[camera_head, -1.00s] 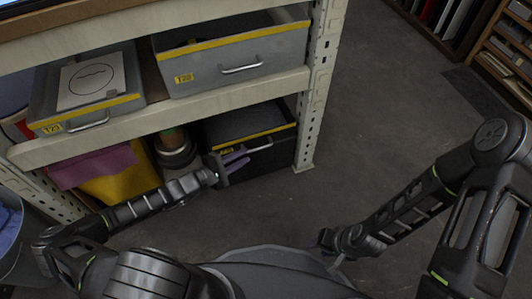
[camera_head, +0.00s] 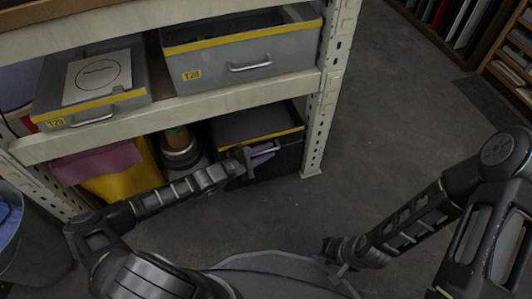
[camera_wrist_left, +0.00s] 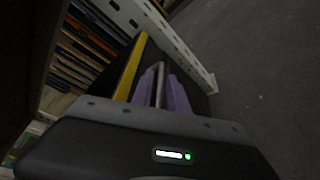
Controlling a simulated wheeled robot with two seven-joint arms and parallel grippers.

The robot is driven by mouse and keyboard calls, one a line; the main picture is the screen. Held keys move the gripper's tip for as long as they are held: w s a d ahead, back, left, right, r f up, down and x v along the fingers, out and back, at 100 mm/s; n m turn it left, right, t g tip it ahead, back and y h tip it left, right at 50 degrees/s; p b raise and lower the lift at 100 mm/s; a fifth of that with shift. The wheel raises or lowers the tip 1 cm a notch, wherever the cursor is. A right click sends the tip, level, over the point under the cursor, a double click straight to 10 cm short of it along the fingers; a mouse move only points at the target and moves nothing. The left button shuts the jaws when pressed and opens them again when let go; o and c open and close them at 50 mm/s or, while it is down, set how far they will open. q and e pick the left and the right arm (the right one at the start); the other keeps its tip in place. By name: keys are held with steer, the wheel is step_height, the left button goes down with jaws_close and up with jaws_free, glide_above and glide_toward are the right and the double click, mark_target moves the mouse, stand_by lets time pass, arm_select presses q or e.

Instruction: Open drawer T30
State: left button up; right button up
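The bottom drawer (camera_head: 287,153) is a dark box with a yellow strip along its front edge, on the lowest shelf at the right. Its number label is hidden behind my left gripper. Its metal handle shows in the left wrist view (camera_wrist_left: 160,84). My left gripper (camera_head: 264,153) is at this handle, with one purple finger on each side of it. In the left wrist view the fingers (camera_wrist_left: 161,93) look close against the handle, with little gap. My right gripper (camera_head: 337,268) is low over the floor, away from the shelf; its fingers are too small to read.
Drawers T29 (camera_head: 118,108) and T28 (camera_head: 262,70) sit on the shelf above. A pale perforated post (camera_head: 324,110) stands just right of the bottom drawer. Yellow and purple cloth (camera_head: 105,160) and a jar (camera_head: 180,150) are to its left. The floor (camera_head: 400,80) at the right is clear.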

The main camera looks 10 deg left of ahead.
arm_select(q)
steer(key=shift+c, duration=0.2)
jaws_close()
stand_by(1.3)
